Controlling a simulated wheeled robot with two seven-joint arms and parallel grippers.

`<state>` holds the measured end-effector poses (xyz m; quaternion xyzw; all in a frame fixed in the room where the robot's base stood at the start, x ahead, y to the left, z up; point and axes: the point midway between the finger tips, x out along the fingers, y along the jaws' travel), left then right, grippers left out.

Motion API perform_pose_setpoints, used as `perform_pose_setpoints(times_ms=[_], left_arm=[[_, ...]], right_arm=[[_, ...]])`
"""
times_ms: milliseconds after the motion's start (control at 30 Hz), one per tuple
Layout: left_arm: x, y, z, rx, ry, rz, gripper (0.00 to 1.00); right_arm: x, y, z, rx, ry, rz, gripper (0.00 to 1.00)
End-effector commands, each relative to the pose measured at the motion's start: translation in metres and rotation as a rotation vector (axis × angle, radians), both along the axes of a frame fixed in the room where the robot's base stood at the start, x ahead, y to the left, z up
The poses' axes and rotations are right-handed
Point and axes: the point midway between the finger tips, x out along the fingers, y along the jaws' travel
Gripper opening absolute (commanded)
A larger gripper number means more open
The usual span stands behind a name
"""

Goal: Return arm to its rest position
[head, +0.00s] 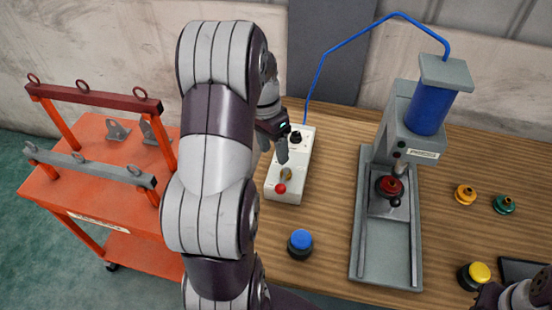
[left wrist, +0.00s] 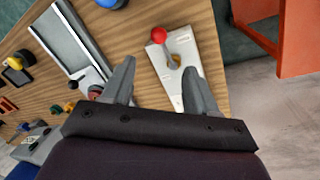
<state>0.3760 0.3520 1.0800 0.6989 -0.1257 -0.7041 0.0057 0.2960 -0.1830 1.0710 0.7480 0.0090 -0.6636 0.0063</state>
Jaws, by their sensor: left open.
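My left arm rises through the middle of the head view. Its gripper (head: 281,152) hangs over the white control box (head: 303,158), fingers pointing down. In the left wrist view the two fingers (left wrist: 160,76) are spread apart with nothing between them. The box (left wrist: 181,46) with its red-knobbed lever (left wrist: 159,36) lies beyond the fingertips. In the head view the red knob (head: 280,188) is at the box's near end. My arm hides part of the scene behind it. Part of my right arm shows at the bottom right corner; its fingers cannot be made out.
A grey press (head: 418,125) with a blue cylinder and hose stands on the wooden table (head: 335,225). A blue-capped button (head: 300,243) sits in front of the box. Yellow (head: 465,194) and green (head: 504,204) parts lie at right. An orange cart (head: 75,190) stands left.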

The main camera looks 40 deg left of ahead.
Motion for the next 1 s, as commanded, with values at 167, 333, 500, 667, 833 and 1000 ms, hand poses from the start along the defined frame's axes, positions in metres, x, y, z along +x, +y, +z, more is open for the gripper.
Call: perform_pose_setpoints(times_ms=[167, 333, 500, 667, 833, 1000], left_arm=[[0.0, 0.001, 0.004, -0.001, 0.002, 0.0, 0.58], [0.0, 0.001, 0.003, -0.001, 0.001, 0.0, 0.58], [0.0, 0.001, 0.003, -0.001, 0.001, 0.0, 0.58], [0.002, 0.003, 0.003, 0.013, -0.001, 0.061, 0.58], [-0.022, -0.021, -0.017, 0.117, 0.008, 0.387, 0.58], [-0.059, -0.109, -0.015, 0.179, -0.069, 0.388, 0.58]], right_arm=[[0.0, 0.0, 0.004, 0.0, 0.001, 0.0, 0.0], [0.0, 0.0, 0.004, 0.0, 0.001, 0.0, 0.0], [0.0, 0.0, 0.004, 0.0, 0.002, 0.0, 0.0], [0.0, 0.0, 0.004, 0.0, 0.001, 0.0, 0.0], [0.0, 0.0, 0.004, 0.0, 0.001, 0.0, 0.0], [0.0, 0.0, 0.004, 0.0, 0.001, 0.0, 0.0]])
